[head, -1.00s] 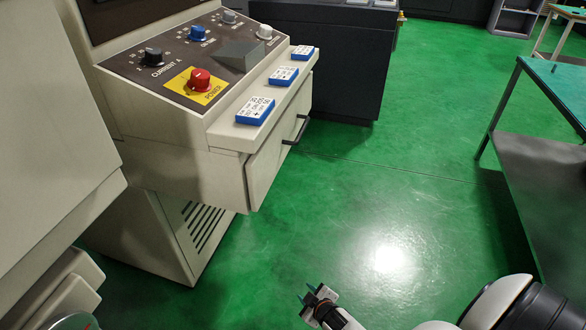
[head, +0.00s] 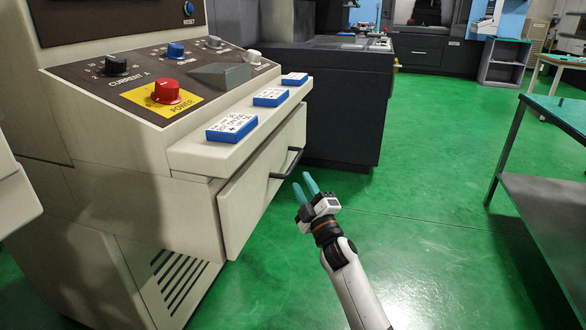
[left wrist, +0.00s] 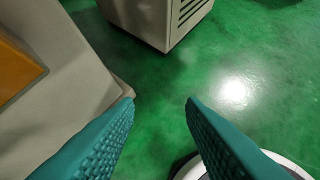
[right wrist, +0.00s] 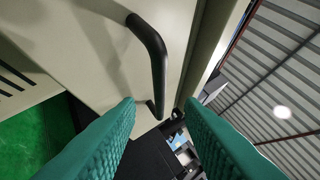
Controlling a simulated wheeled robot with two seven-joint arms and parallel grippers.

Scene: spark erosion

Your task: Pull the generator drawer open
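The generator drawer (head: 250,196) is a beige front under the control panel ledge, with a black bar handle (head: 288,163). My right gripper (head: 307,188) is open, just in front of and below the handle. In the right wrist view the handle (right wrist: 155,60) stands ahead of the two teal fingers (right wrist: 160,108), seen between and above their tips, and nothing is held. My left gripper (left wrist: 160,102) is open and empty over the floor in the left wrist view; it is not in the head view.
The sloped panel carries a red power knob (head: 167,91) and several other knobs. Blue-edged cards (head: 232,126) lie on the ledge above the drawer. A dark cabinet (head: 340,100) stands behind, a green-topped table (head: 560,112) at right. Green floor between is clear.

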